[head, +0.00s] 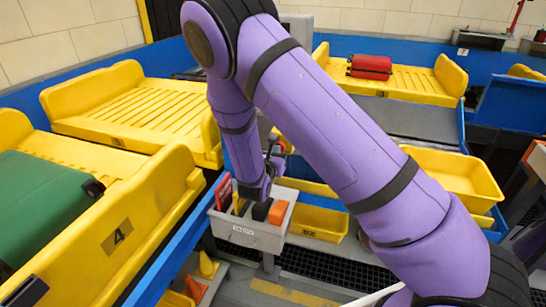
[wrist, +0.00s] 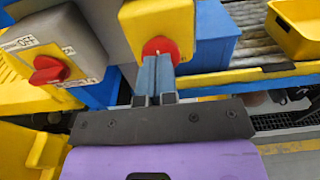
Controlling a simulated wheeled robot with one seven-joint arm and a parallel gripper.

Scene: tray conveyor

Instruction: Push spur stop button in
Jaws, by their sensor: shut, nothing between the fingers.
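The spur stop button (wrist: 160,47) is a round red button on a yellow box (wrist: 176,18), seen at the top middle of the wrist view. My gripper (wrist: 157,62) is shut and empty, and its fingertips are right in front of the lower part of the button. The fingers hide part of the button, and I cannot tell whether they touch it or how far in it stands. In the head view my arm hides most of this spot; my gripper's end shows small and dark.
A grey box with a red rotary switch (wrist: 48,70) on a yellow plate stands left of the button. A grey bin (head: 240,228) holding upright coloured items is below my wrist. Yellow trays with a green case (head: 45,205) and a red case (head: 370,67) are around.

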